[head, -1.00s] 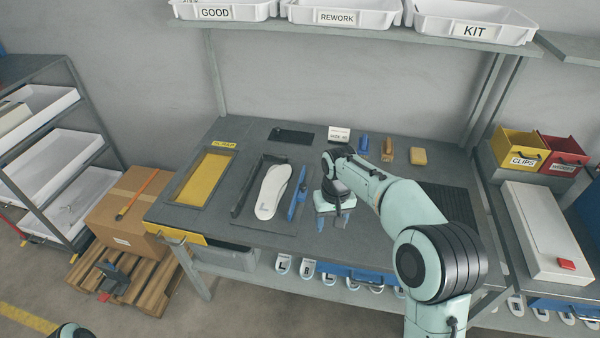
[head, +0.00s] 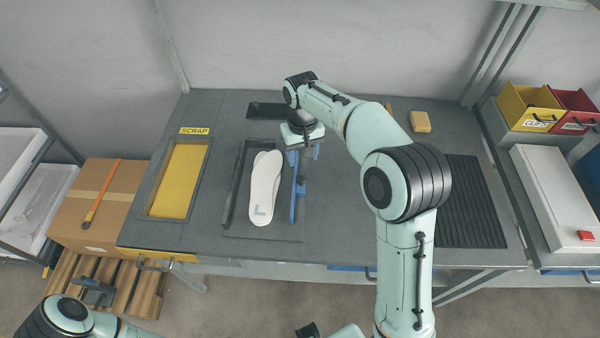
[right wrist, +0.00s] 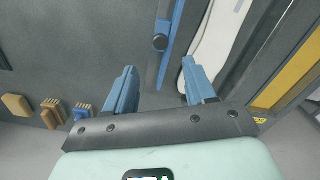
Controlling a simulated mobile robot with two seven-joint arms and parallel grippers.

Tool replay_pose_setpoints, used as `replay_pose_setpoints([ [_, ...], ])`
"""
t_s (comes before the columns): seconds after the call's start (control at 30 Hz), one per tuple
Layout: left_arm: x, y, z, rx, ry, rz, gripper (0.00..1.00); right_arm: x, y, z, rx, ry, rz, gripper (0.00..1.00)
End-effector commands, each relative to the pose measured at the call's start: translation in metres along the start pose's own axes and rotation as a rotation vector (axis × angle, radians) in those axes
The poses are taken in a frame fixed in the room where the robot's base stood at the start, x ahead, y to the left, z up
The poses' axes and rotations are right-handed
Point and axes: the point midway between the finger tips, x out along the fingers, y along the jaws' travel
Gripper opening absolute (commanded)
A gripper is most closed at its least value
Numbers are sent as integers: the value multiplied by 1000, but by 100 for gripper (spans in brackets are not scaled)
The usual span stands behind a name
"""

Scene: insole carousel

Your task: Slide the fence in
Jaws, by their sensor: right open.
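The blue fence (head: 295,190) is a narrow bar along the right side of the dark fixture (head: 233,200) on the bench. White insoles (head: 263,190), seemingly two overlapping and one marked L, lie in the fixture between its black left wall and the fence, with a gap to the fence. My right gripper (head: 303,155) is open near the fence's far end. In the right wrist view the fence (right wrist: 166,65), with a dark round knob, runs between the open fingers of my right gripper (right wrist: 158,82), and nothing is gripped. My left gripper is out of view.
The yellow scrap opening (head: 180,180) lies left of the fixture. A black ribbed mat (head: 465,205) lies right of my right arm, and a yellow block (head: 420,122) sits behind it. Yellow (head: 530,108) and red bins stand at the far right.

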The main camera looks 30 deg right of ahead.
Motion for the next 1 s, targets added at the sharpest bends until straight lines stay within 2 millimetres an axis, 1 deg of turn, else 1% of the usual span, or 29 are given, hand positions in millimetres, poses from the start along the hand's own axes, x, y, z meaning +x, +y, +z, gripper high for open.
replay_pose_setpoints([
  [0.03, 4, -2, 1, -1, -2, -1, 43, 14, 0, 2, 0, -7, 2, 55],
  [0.1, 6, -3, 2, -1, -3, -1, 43, 30, 0, 2, 0, -7, 2, 55],
  [0.3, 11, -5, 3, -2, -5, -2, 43, 70, 1, 1, 2, -5, 1, 55],
  [0.4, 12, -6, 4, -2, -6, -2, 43, 84, 0, 1, 1, -4, 1, 55],
  [0.5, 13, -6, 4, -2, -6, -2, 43, 94, 0, 0, 1, -2, 1, 55],
  [0.6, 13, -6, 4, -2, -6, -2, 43, 99, 0, 0, 1, -2, 1, 55],
  [0.9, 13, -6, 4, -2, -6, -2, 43, 101, 0, 0, 1, 0, 0, 55],
  [0.93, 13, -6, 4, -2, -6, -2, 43, 101, 0, 0, 1, -1, 0, 48],
  [0.97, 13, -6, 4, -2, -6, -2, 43, 101, 0, 0, 1, -1, 0, 39],
  [1.0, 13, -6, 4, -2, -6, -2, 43, 101, 0, 0, 1, -1, 0, 26],
])
